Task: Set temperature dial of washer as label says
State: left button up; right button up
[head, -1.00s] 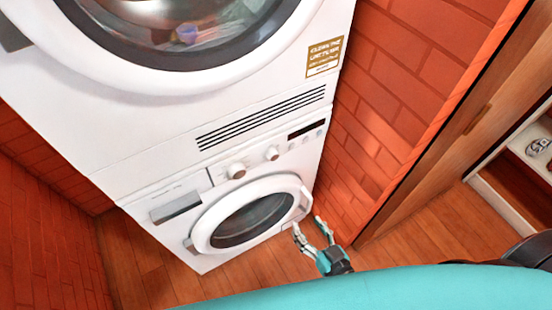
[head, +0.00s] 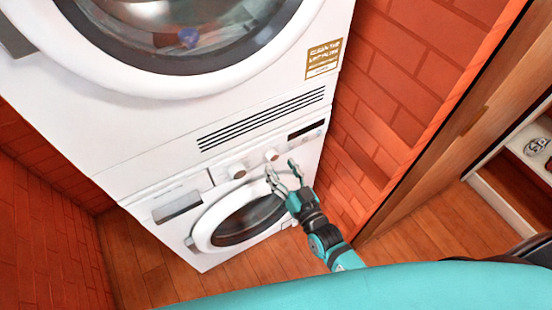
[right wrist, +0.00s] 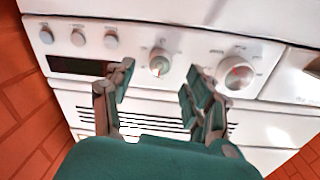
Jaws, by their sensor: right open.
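The white washer (head: 170,235) stands below a second white front-loading machine. Its panel has two round dials: a larger one (head: 237,171) and a smaller one (head: 271,155). Both show in the right wrist view, the smaller dial (right wrist: 160,62) left of the larger dial (right wrist: 232,73), each with a red mark; their print is too small to read. My right gripper (head: 281,168) is open in front of the panel. In the right wrist view its fingertips (right wrist: 159,74) flank the smaller dial, apart from it. A brown-and-white label (head: 323,58) is on the upper machine; its text is blurred. My left gripper is not in view.
The upper machine's round door (head: 130,85) is shut. A dark display (right wrist: 80,66) and several small round buttons (right wrist: 78,38) lie beside the dials. A red brick wall (head: 400,70) stands close on the right. Wooden floor (head: 440,235) is clear at the lower right.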

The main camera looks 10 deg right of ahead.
aim_at(274, 158)
jog(key=shift+x, duration=1.8)
grip_shut()
jog(key=shift+m, duration=0.4)
jog(key=m+p, duration=0.1)
jog(key=m, duration=0.3)
jog(key=shift+m, duration=0.4)
jog(key=m, duration=0.5)
jog(key=shift+m+g+b, duration=0.3)
jog(key=shift+b, duration=0.05)
jog(key=shift+m, duration=0.3)
